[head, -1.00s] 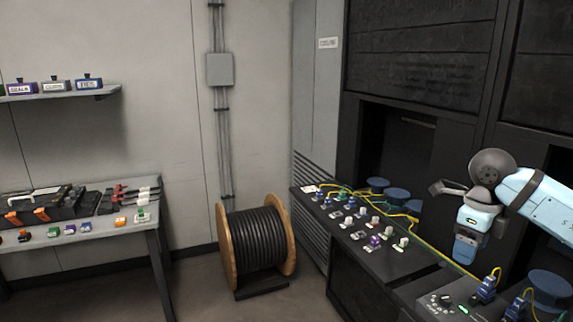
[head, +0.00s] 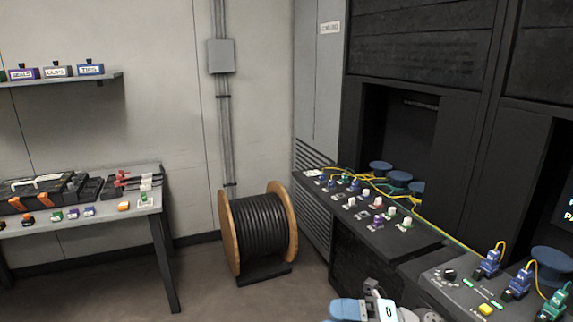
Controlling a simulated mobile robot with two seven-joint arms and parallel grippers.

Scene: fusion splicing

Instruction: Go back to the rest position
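Part of one of my arms, light blue and white, shows at the bottom edge of the head view, in front of the dark bench. It is probably my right arm. The picture's edge cuts it off, and its gripper (head: 374,290) shows only in part, so I cannot tell whether its fingers are open or shut. No held thing is visible there. My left gripper is not in view. The dark bench (head: 375,248) carries several small coloured connectors, and a grey unit (head: 455,296) with blue and green plugs stands at the right.
A wooden cable drum (head: 258,235) stands on the floor in the middle. A grey table (head: 135,208) with tools and small coloured parts is at the left, under a shelf (head: 60,80) with labelled boxes. Floor between table and drum is clear.

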